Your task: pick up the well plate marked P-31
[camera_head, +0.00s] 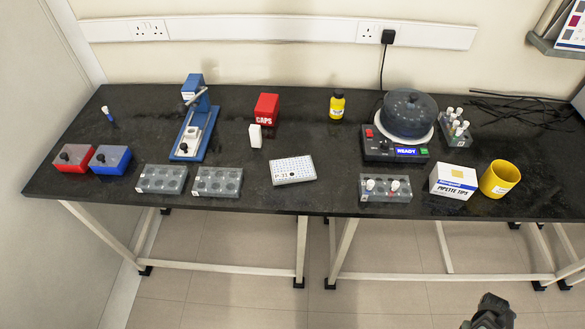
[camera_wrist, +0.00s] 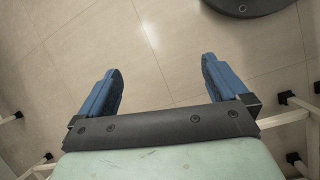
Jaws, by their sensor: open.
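The white well plate marked P-31 (camera_head: 292,170) lies flat near the front middle of the black bench, slightly turned, with its label on the front side. My gripper (camera_wrist: 162,85) is open and empty in the wrist view, its two blue fingers wide apart over the tiled floor. The plate is not in the wrist view. In the head view a dark part of my arm (camera_head: 492,312) shows at the bottom right, in front of the bench and well away from the plate; the fingers cannot be made out there.
A centrifuge (camera_head: 408,117), pipette tips box (camera_head: 453,181) and yellow cup (camera_head: 499,179) are farther right.

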